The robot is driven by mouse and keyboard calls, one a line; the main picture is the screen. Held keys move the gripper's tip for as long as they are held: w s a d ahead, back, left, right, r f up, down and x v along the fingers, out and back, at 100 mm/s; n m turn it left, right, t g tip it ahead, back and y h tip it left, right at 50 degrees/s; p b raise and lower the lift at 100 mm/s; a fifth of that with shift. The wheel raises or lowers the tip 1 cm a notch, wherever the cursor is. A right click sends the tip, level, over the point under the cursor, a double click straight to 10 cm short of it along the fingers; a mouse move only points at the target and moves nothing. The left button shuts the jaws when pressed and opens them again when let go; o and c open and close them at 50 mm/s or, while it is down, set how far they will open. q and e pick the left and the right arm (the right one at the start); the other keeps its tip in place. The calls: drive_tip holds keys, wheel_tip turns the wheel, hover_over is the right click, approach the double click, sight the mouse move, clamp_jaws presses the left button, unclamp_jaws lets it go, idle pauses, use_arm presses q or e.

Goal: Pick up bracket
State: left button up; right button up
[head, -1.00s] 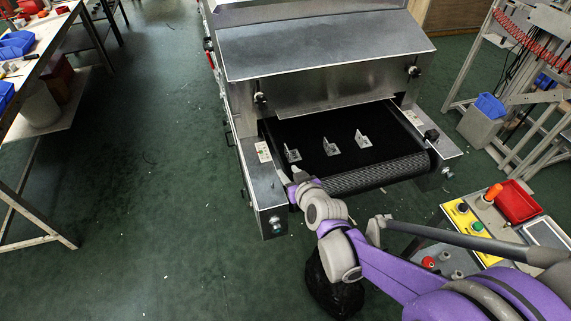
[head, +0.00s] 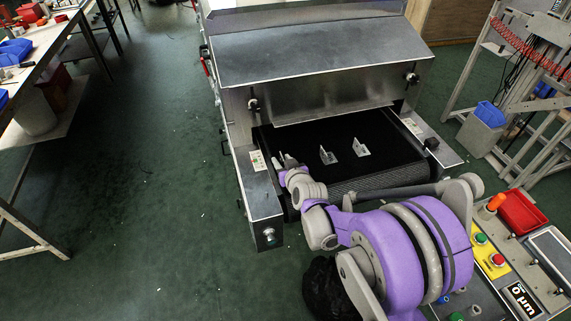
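Two small grey metal brackets stand on the dryer's black belt (head: 385,162): a middle bracket (head: 328,155) and a right bracket (head: 361,148). My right gripper (head: 283,160) is over the left end of the belt, where its fingertips look slightly apart. A third bracket cannot be made out there; the gripper covers that spot. The picture is too small to tell whether the fingers hold it. My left gripper is out of view.
The dryer's metal hood (head: 325,55) rises behind the belt, with a side rail (head: 257,190) on the left. A control panel (head: 505,260) with a red tray (head: 520,212) is at lower right. Open green floor lies to the left.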

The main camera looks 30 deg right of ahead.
clamp_jaws()
idle(1.4)
